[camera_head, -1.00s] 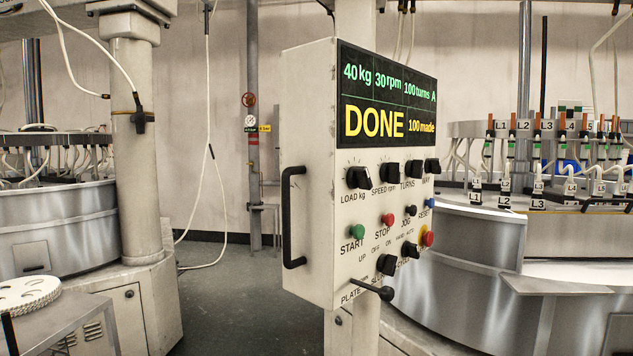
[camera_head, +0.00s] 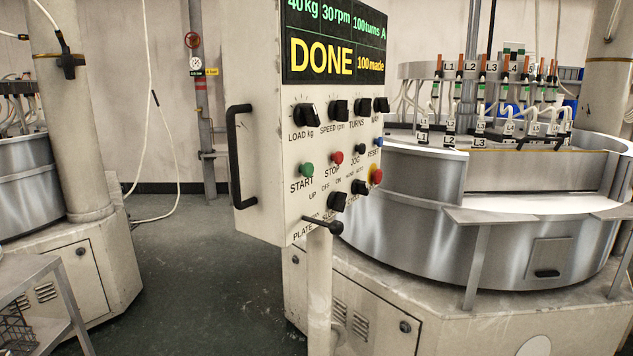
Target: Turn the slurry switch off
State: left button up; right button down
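The control panel (camera_head: 265,180) stands on a post in the middle of the head view, its face angled to the right. The slurry switch (camera_head: 337,202) appears to be the black knob low on the face, below the OFF and ON marks. Its label is partly hidden, with only the first letters showing. I cannot tell which mark it points at. A similar black knob (camera_head: 359,187) sits up and right of it, under small HAND and AUTO marks. The PLATE lever (camera_head: 334,228) sticks out just below the switch. Neither of my grippers is in view.
The display (camera_head: 335,45) reads DONE and 100 made. Green START (camera_head: 307,169), red STOP (camera_head: 337,158) and a red button on yellow (camera_head: 376,176) are close by. A black handle (camera_head: 238,155) juts from the panel's left side. The lapping machine (camera_head: 430,230) stands behind; floor at left is open.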

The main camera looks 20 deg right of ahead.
aim_at(338, 200)
jog(key=i+l, duration=0.1)
jog(key=l, duration=0.35)
jog(key=l+z, duration=0.1)
jog(key=l, duration=0.35)
jog(key=i+l+z, duration=0.1)
jog(key=l, duration=0.3)
jog(key=i+l, duration=0.15)
jog(key=l, duration=0.3)
